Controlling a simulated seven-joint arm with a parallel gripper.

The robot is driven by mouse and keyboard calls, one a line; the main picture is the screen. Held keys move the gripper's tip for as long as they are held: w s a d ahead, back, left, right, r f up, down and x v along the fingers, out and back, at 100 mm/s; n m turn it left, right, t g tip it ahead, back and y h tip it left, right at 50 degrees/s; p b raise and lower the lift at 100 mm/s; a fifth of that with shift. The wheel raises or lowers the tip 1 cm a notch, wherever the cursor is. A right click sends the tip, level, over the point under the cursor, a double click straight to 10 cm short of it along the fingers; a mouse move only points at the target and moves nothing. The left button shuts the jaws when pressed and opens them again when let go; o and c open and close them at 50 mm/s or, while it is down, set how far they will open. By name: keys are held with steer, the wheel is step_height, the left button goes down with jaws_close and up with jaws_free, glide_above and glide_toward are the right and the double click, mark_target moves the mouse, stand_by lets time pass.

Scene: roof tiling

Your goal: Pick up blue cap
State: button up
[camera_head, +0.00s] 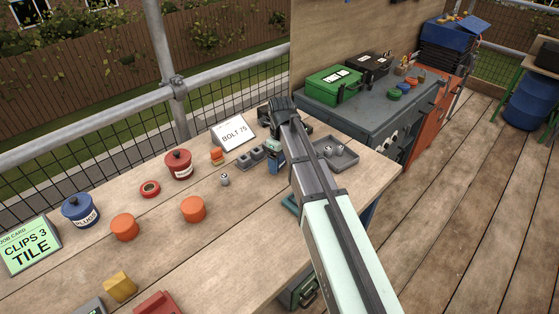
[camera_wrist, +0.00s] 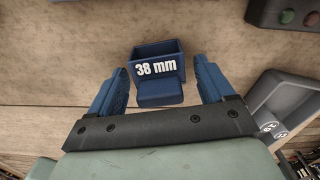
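A blue open-topped box labelled 38 mm (camera_wrist: 158,52) stands on the wood in the wrist view. A smaller blue block (camera_wrist: 160,93) sits at its near side, below the label; I cannot tell whether it is the cap or part of the box. My gripper (camera_wrist: 160,78) is open, its blue fingers apart on the left and right of these blue pieces, with nothing visibly gripped. In the head view my gripper (camera_head: 272,152) is over the bench by the BOLT 75 card, and my arm hides part of the area. A blue lidded pot labelled PLUGS (camera_head: 80,211) stands far left.
A grey tray (camera_head: 345,160) with small cylinders lies right of my gripper. Small grey holders (camera_head: 250,158) and the BOLT 75 card (camera_head: 233,132) are close on the left. Orange pieces (camera_head: 193,209) and a red pot (camera_head: 178,165) stand farther left.

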steer(key=c, duration=0.9)
steer(key=shift+c, duration=0.2)
